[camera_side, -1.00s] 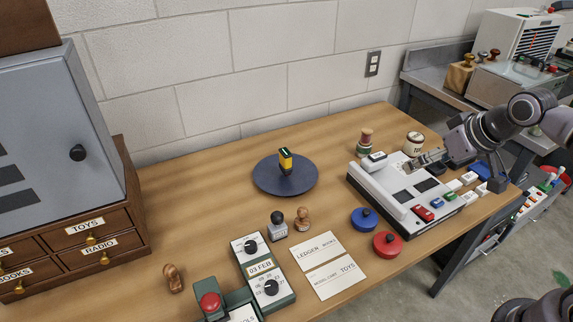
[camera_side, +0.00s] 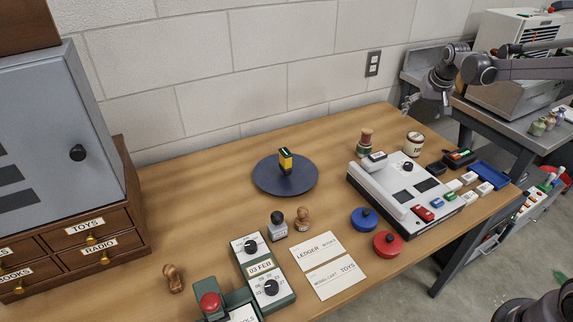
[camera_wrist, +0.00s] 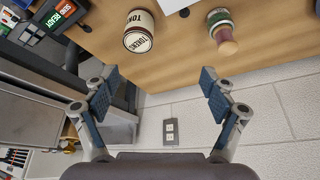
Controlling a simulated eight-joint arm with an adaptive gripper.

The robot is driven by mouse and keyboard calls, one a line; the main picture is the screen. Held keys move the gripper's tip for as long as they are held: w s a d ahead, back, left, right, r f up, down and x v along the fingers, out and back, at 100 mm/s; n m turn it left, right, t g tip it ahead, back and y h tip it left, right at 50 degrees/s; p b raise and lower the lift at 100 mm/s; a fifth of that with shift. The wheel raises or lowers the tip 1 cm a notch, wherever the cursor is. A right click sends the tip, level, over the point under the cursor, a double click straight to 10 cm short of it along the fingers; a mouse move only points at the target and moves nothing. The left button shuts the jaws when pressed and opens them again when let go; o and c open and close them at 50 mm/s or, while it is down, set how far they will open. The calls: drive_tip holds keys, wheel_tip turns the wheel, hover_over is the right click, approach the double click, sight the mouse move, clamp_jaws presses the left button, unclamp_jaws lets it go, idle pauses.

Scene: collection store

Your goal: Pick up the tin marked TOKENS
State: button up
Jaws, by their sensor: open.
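The tin marked TOKENS (camera_side: 413,144) is a small cream, dark-banded cylinder standing upright at the table's back right, behind the white console. In the wrist view the tin (camera_wrist: 139,34) is at the top, left of centre, with its "TOK..." lettering partly readable. My gripper (camera_side: 407,102) hangs near the table's back right edge, behind the tin in the side view. In the wrist view its fingers (camera_wrist: 160,78) are wide apart and hold nothing. The tin lies ahead of the fingertips, nearer the left finger, not between them.
A wooden-topped green and red spool-like object (camera_side: 366,141) stands left of the tin; it also shows in the wrist view (camera_wrist: 222,32). The white console (camera_side: 392,196) is in front. A wall with a socket (camera_side: 373,63) is behind. A steel bench (camera_side: 520,120) stands right.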

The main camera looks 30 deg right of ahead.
drive_tip(key=m, duration=0.1)
approach(416, 136)
drive_tip(key=shift+x, duration=5.25)
drive_tip(key=c, duration=1.5)
